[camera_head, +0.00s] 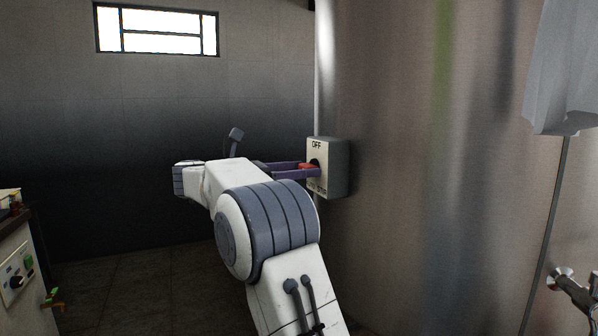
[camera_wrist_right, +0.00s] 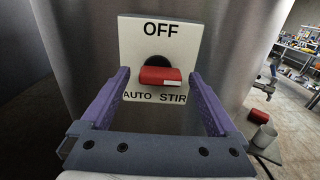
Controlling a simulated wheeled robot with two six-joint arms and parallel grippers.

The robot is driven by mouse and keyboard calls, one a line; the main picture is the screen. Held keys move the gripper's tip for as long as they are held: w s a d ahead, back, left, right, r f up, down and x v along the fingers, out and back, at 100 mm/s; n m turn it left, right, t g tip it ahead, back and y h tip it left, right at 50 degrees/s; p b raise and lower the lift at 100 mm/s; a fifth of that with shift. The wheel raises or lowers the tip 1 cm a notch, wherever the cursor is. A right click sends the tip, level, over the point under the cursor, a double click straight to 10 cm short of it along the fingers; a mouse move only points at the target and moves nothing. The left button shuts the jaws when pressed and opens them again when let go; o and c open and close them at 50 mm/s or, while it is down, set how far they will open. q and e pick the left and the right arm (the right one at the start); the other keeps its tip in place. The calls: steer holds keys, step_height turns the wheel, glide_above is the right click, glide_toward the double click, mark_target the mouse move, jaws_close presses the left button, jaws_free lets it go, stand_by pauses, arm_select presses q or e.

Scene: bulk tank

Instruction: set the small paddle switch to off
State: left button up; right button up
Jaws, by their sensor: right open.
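The small paddle switch is a red paddle (camera_wrist_right: 160,77) on a black round pivot, also in the head view (camera_head: 308,166). It sits on a pale switch box (camera_head: 336,167) fixed to the side of the steel tank. The box's plate (camera_wrist_right: 131,43) reads OFF above the paddle and AUTO STIR below it. The paddle shows below its pivot, on the AUTO STIR side. My right gripper (camera_wrist_right: 161,84) is open in front of the plate, also in the head view (camera_head: 300,169). One purple finger is on each side of the paddle, with visible gaps. My left gripper is out of view.
The large steel tank (camera_head: 430,190) fills the right of the head view. A metal pipe fitting (camera_head: 567,284) is at the lower right. A cabinet with knobs (camera_head: 15,275) stands at the lower left. The floor between is clear.

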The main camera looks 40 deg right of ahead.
steer(key=c, duration=1.4)
